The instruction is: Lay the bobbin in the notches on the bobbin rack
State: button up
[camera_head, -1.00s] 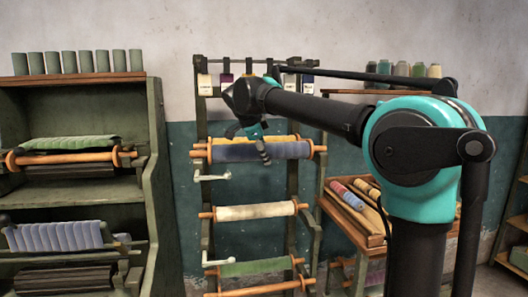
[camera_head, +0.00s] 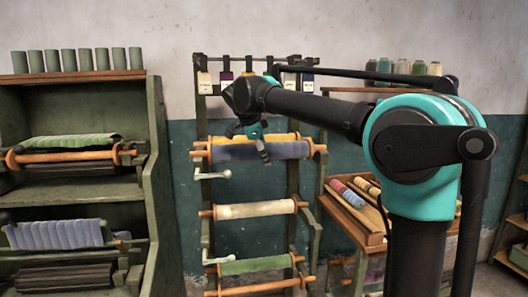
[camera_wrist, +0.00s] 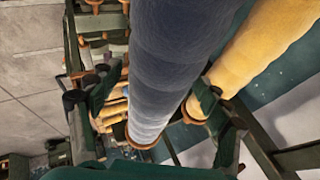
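A blue-grey bobbin (camera_head: 240,153) with an orange end lies level across the upper part of the tall green ladder-like rack (camera_head: 292,185), in front of a yellow bobbin (camera_head: 284,137). My gripper (camera_head: 262,150) comes down from above, with one finger across the near side of the blue-grey bobbin. Whether the blue-grey bobbin's ends sit in notches cannot be told.
Lower on the rack are a cream bobbin (camera_head: 255,210) and a green bobbin (camera_head: 255,265). White cranks (camera_head: 212,174) stick out at its left. A shelf unit (camera_head: 155,190) with wound rollers stands left; a tray of spools (camera_head: 355,205) stands right. Cards hang from the top bar.

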jog(key=v, duration=1.2)
dwell(0.3)
